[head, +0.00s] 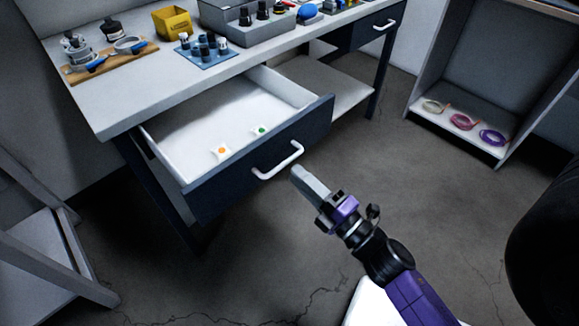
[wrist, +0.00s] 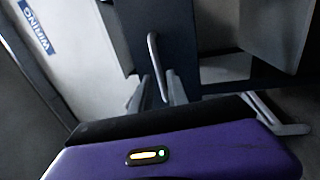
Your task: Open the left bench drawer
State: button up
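The left bench drawer (head: 262,158) is dark blue with a white inside, and it stands pulled well out from under the bench top in the head view. Its pale bar handle (head: 278,162) is on the front face, and the handle also shows in the wrist view (wrist: 156,62). My gripper (head: 300,174) is just right of and below the handle in the head view, apart from it. In the wrist view its two fingers (wrist: 158,88) are spread with a gap between them and nothing held. The handle appears beyond that gap.
Two small pieces, one with orange (head: 221,151) and one with green (head: 261,130), lie in the drawer. The bench top (head: 105,95) bears a tool board, a yellow bin and a grey tray. A shelf (head: 480,142) with coiled cables stands right. Floor around my gripper is clear.

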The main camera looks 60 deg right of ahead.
jog(key=shift+v, duration=1.2)
jog(key=s+a+r+m+g+y, duration=0.1)
jog(key=s+a+m+g+y, duration=0.15)
jog(key=s+a+m, duration=0.55)
jog(key=s+a+m+g+y, duration=0.2)
jog(key=s+a+m+y, duration=0.15)
jog(key=a+m, duration=0.45)
notch_tip(320, 180, up, 20)
jog(key=a+n+p, duration=0.1)
jog(key=p, duration=1.9)
jog(key=shift+s, duration=0.2)
